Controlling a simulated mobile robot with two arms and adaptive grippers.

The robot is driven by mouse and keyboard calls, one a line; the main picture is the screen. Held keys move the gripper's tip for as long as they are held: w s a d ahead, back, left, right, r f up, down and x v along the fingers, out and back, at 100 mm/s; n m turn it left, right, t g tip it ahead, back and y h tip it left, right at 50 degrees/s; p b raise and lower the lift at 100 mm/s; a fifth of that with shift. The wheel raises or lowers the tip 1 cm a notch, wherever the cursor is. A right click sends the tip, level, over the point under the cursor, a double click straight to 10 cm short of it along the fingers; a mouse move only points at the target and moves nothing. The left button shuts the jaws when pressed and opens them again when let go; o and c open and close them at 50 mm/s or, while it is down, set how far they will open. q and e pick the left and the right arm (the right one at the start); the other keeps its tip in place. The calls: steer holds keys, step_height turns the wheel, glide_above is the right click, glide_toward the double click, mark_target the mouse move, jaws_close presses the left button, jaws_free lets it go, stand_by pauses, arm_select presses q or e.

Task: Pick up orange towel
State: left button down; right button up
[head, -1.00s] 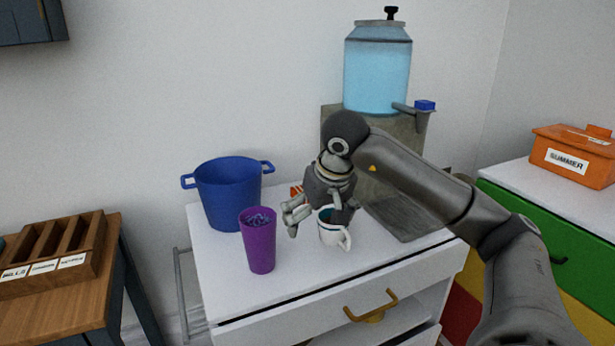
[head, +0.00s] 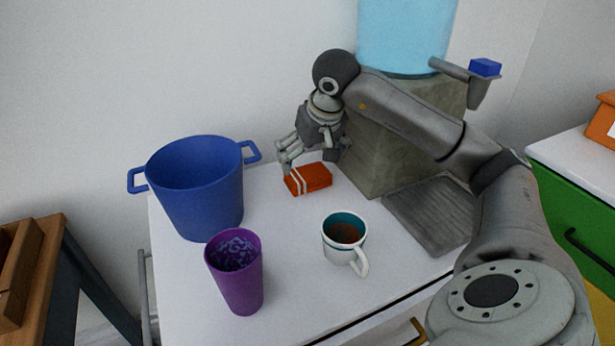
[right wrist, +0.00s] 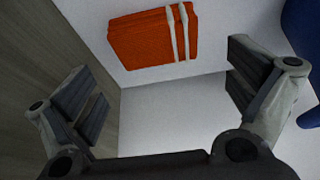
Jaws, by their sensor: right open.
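The orange towel (head: 308,179) is a small folded block with two white stripes. It lies on the white cabinet top near the wall, between the blue pot and the dispenser stand. My right gripper (head: 309,160) is just above and behind it in the head view, fingers pointing down. In the right wrist view the towel (right wrist: 153,38) shows whole, ahead of and between the open fingers of the right gripper (right wrist: 163,92), not touching them. The right gripper is empty. My left gripper is not in view.
A blue pot (head: 197,190) stands left of the towel. A purple cup (head: 238,280) and a white mug (head: 341,248) stand in front. The stone dispenser stand (head: 389,150) and grey drip tray (head: 432,217) are close on the right. White surface between them is clear.

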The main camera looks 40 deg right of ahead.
mark_target(308, 172)
steer(key=shift+s+b+x, duration=0.2)
steer(key=shift+b+x, duration=0.35)
steer(key=shift+x, duration=2.95)
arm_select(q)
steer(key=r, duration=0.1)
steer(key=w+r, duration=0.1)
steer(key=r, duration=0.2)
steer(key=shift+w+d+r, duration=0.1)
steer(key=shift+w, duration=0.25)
arm_select(e)
steer(key=shift+d+f, duration=0.1)
steer(key=shift+d, duration=0.1)
steer(key=shift+c, duration=0.3)
steer(key=c, duration=0.7)
